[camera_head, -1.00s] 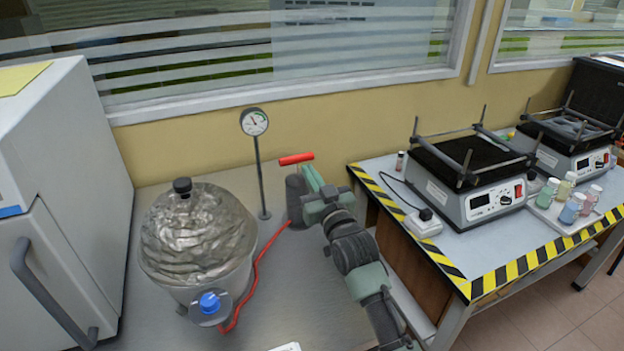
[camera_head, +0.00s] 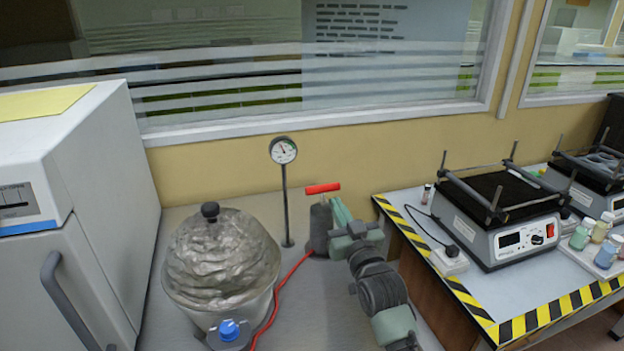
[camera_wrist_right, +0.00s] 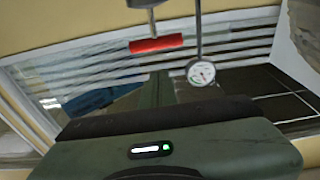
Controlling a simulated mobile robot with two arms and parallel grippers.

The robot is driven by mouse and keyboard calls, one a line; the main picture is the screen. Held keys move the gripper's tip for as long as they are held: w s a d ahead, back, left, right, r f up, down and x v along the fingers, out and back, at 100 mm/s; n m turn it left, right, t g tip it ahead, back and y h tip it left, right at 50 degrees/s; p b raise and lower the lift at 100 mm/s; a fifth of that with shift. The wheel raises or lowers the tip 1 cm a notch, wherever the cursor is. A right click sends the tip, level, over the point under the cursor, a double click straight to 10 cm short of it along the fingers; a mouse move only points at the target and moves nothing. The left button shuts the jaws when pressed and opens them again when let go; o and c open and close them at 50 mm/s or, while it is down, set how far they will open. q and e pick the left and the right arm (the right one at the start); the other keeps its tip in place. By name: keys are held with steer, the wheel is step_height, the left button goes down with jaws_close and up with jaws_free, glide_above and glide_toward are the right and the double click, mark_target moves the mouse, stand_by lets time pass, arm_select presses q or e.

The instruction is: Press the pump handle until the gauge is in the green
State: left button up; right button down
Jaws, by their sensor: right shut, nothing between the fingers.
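The pump has a red handle (camera_head: 323,188) standing above its dark grey body (camera_head: 316,232). In the right wrist view, which looks upside down, the red handle (camera_wrist_right: 156,44) shows beyond my fingers. The round white gauge (camera_head: 283,150) stands on a thin post left of the pump; its needle points to the upper left and a small green zone shows on the dial. The gauge also shows in the wrist view (camera_wrist_right: 201,73). My right gripper (camera_head: 336,203) is shut and empty, close beside the pump just below the handle's right end; contact cannot be told. My left gripper is out of view.
A metallic domed vessel (camera_head: 222,262) with a blue knob (camera_head: 229,330) stands left of the pump, joined by a red hose (camera_head: 272,315). A white cabinet (camera_head: 90,180) is at the left. A striped-edge table (camera_head: 462,290) with a hotplate-like device (camera_head: 510,235) is at the right.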

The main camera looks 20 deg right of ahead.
steer(key=r+p, duration=0.1)
steer(key=s+r+g+p, duration=0.1)
steer(key=r, duration=0.1)
steer(key=s+r+g+p, duration=0.1)
steer(key=r, duration=0.1)
steer(key=shift+s+d+r, duration=0.15)
steer(key=shift+s+r, duration=0.05)
steer(key=shift+w, duration=0.1)
steer(key=shift+w, duration=0.1)
steer(key=p, duration=0.3)
glide_above(323, 189)
steer(key=s, duration=0.3)
steer(key=shift+w+d+f, duration=0.1)
steer(key=shift+w+f, duration=0.05)
steer(key=shift+f, duration=0.6)
steer(key=shift+w+d+f, duration=0.1)
steer(key=shift+w+f, duration=0.1)
steer(key=shift+f, duration=0.55)
steer(key=shift+w+f, duration=0.15)
steer(key=shift+f, duration=0.6)
